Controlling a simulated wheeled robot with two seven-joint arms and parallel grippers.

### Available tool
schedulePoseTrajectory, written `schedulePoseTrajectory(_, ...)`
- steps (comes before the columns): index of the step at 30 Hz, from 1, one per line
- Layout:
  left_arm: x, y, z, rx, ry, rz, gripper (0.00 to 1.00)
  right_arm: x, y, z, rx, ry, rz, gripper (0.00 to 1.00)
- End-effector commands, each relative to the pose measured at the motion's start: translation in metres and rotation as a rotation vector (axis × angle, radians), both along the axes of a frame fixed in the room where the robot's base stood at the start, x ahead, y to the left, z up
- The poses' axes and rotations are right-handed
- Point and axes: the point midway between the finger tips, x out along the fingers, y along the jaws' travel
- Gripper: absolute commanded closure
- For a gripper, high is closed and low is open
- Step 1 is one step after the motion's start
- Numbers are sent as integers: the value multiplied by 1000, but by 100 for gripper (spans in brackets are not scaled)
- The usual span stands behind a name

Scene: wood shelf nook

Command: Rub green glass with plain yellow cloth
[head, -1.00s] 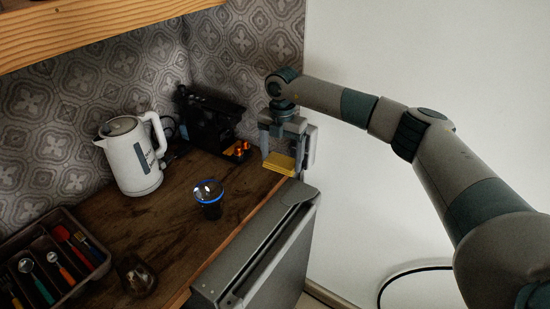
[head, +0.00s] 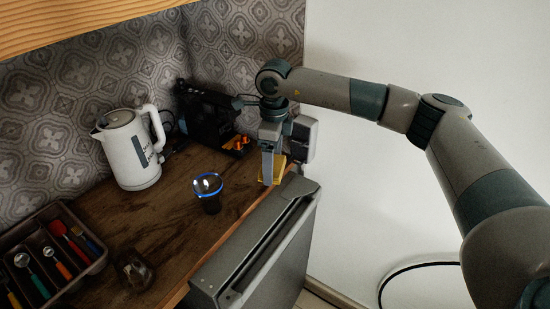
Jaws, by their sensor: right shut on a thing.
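My right gripper (head: 272,170) is shut on a yellow cloth (head: 281,164) at the right end of the wooden counter. The cloth is partly hidden behind the fingers, and I cannot tell whether it touches the counter. A dark tumbler with a bright blue rim (head: 209,201) stands upright on the counter, left of the gripper and apart from it. A small brownish see-through glass (head: 134,272) is near the front, beside the cutlery tray. Neither looks clearly green. My left gripper is not in view.
A white kettle (head: 130,150) stands at the back left. A black machine (head: 205,115) with orange items beside it is in the back corner. A cutlery tray (head: 98,268) is at the lower left. A grey appliance (head: 262,245) borders the front of the counter (head: 160,218).

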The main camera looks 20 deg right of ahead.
Motion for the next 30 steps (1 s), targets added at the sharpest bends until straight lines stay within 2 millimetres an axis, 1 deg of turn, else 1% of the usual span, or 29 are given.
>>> schedulePoseTrajectory(1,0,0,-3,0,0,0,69,-5,2,0,-3,-2,103,40)
schedulePoseTrajectory(3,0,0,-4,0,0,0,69,-11,5,1,-5,-5,255,40)
schedulePoseTrajectory(21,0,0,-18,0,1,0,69,-71,25,6,-28,-12,1553,40)
schedulePoseTrajectory(24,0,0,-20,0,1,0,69,-81,28,6,-30,-10,1754,40)
schedulePoseTrajectory(27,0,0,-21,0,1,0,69,-90,29,6,-29,-9,1920,40)
schedulePoseTrajectory(30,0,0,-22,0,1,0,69,-96,30,7,-31,-8,2044,40)
